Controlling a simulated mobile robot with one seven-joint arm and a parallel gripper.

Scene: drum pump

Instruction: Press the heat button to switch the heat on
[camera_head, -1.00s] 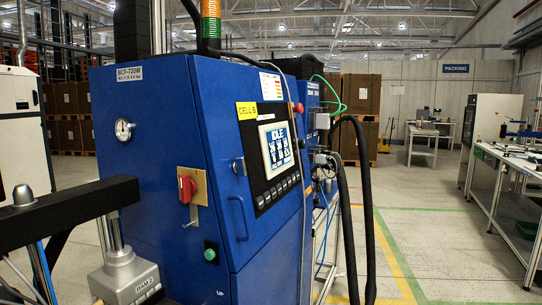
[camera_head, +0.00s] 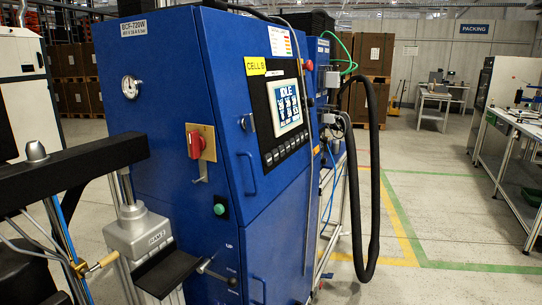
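A blue machine cabinet (camera_head: 165,150) stands at the left and centre. Its sloped front carries a control panel (camera_head: 270,125) with a screen (camera_head: 287,107) reading "IDLE" above a row of small dark buttons (camera_head: 286,148). The labels on these buttons are too small to read, so I cannot tell which is the heat button. A red rotary switch (camera_head: 196,144) and a green round button (camera_head: 219,209) are on the cabinet's side. A red round button (camera_head: 307,65) is at the panel's upper right. My gripper is not in view.
A grey post unit marked "RAM 2" (camera_head: 140,238) stands in front of the cabinet, with a black handle lever (camera_head: 215,272) beside it. A black hose (camera_head: 376,190) loops at the right. The floor (camera_head: 450,220) between the hose and the workbench (camera_head: 520,140) is clear.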

